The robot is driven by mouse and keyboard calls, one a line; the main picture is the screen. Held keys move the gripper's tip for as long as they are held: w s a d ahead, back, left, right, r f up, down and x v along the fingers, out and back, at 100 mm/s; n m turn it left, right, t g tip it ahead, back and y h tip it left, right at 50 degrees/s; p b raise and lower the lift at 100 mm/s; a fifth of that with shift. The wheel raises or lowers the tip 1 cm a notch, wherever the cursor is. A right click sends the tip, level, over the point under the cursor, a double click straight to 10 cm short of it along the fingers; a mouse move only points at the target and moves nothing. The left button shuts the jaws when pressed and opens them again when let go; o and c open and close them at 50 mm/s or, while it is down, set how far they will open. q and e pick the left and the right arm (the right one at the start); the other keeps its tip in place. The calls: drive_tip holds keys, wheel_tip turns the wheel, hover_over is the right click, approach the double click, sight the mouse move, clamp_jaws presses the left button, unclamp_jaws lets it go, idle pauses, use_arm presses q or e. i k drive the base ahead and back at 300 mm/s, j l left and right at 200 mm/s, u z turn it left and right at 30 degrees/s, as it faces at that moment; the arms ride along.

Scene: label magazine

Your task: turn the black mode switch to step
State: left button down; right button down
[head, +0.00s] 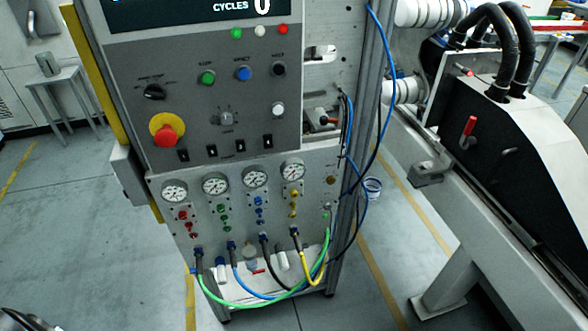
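The black mode switch (153,91) is a rotary knob at the upper left of the grey control panel (200,130), above the red emergency stop button. Small markings surround it, but they are too small to read, so I cannot tell which position it points to. Nothing touches it or blocks the view of it. Neither of my grippers can be made out in the head view. A dark metallic part shows at the bottom left corner, and I cannot tell what it is.
The red mushroom button (167,133) on its yellow ring sits just below the switch. Green (207,78), blue (243,73) and black (279,69) buttons are to the right. Gauges and looping hoses (265,300) are lower down. Floor left of the cabinet is clear.

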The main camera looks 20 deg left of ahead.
sight(156, 92)
drive_tip(key=u, duration=1.35)
